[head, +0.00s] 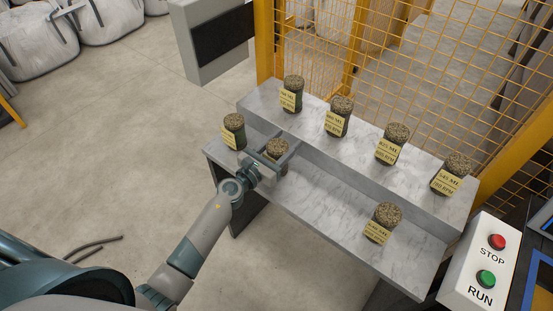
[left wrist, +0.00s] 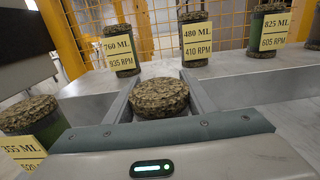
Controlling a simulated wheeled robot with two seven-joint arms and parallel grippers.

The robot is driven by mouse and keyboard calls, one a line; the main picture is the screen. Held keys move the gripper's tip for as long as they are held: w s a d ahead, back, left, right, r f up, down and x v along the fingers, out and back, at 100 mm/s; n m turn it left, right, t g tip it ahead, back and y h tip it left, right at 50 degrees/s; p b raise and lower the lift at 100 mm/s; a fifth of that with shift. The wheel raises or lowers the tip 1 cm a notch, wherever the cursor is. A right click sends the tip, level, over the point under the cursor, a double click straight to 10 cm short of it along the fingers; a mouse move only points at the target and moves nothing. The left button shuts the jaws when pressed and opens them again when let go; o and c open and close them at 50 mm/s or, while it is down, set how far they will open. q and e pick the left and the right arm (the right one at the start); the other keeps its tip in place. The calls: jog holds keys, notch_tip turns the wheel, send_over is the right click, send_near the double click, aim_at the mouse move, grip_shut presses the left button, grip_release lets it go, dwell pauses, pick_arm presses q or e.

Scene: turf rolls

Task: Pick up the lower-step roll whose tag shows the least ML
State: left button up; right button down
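Three turf rolls stand on the lower step (head: 318,205). The left roll (head: 233,132) has a tag that reads 355 ML in the left wrist view (left wrist: 30,112). The middle roll (head: 277,148) stands upright between the fingers of my left gripper (head: 275,150); it also shows in the left wrist view (left wrist: 159,97). Its tag is hidden behind the gripper. The fingers lie on both sides of it and look open, with a small gap at the right. The right roll (head: 386,215) has a tag too small to read surely. My right gripper is out of view.
Several rolls stand on the upper step (head: 365,152); in the left wrist view their tags read 760 ML (left wrist: 118,48), 480 ML (left wrist: 195,40) and 825 ML (left wrist: 270,30). A yellow mesh fence (head: 400,60) stands behind. A STOP/RUN box (head: 478,265) is at the right.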

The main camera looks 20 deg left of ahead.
pick_arm(q)
jog(key=shift+r, duration=0.2)
jog(key=s+d+r+p, duration=0.2)
jog(key=d+r+p, duration=0.7)
jog(key=d+r, duration=0.1)
jog(key=shift+s+d+r+p, duration=0.25)
jog(key=shift+d+r+p, duration=0.1)
jog(key=shift+d, duration=0.3)
dwell(0.4)
